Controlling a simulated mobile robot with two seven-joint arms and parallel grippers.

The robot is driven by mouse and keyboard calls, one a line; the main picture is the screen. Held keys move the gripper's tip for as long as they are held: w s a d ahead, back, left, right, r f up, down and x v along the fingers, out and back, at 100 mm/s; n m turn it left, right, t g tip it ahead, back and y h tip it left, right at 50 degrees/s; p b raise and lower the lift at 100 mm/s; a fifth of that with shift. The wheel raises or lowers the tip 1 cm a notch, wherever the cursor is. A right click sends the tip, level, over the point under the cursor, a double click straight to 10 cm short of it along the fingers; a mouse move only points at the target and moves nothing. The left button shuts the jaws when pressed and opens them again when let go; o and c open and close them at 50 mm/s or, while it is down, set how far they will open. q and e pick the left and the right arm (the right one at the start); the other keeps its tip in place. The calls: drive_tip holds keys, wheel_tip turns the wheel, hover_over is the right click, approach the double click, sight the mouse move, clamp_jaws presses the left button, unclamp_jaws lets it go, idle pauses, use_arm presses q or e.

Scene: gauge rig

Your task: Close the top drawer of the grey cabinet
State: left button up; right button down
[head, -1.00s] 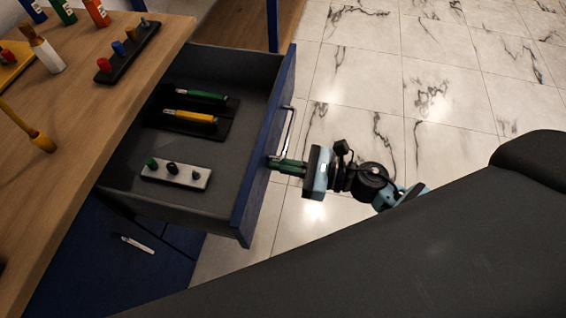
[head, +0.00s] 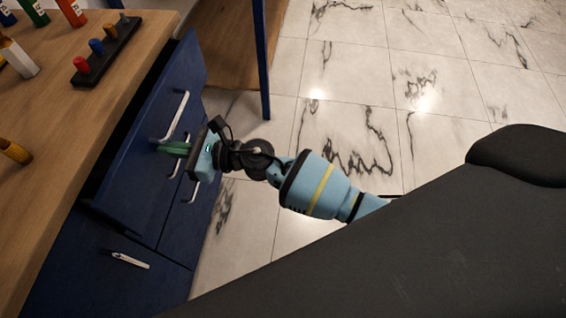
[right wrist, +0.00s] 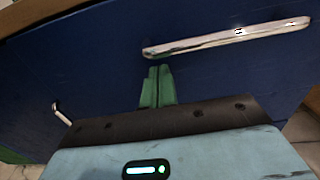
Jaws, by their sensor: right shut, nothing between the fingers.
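The cabinet's top drawer has a dark blue front (head: 135,165), not grey, with a silver bar handle (head: 175,115). It is almost in; a narrow dark gap shows between its front and the wooden top, and its contents are hidden. My right gripper (head: 162,148) is shut and empty, its green fingertips at the drawer front beside the handle. In the right wrist view the closed fingers (right wrist: 157,86) point at the blue front (right wrist: 90,60), just below the handle (right wrist: 225,38). Contact is hard to tell. My left gripper is out of view.
Lower blue fronts carry more handles, one at lower left (head: 130,260). The wooden worktop (head: 50,130) holds a black peg block (head: 105,50) and several bottles. A blue table leg (head: 262,60) stands behind my gripper. Marble floor (head: 350,100) at right is clear.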

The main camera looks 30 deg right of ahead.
sight(149, 144)
drive_tip(key=b+x, duration=0.1)
drive_tip(key=x, duration=0.4)
drive_tip(key=shift+f, duration=0.1)
drive_tip(key=shift+b, duration=0.3)
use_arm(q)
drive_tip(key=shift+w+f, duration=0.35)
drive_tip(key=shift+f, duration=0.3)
use_arm(e)
drive_tip(key=shift+a, duration=0.1)
drive_tip(key=shift+w+r, duration=0.1)
drive_tip(key=shift+r, duration=0.25)
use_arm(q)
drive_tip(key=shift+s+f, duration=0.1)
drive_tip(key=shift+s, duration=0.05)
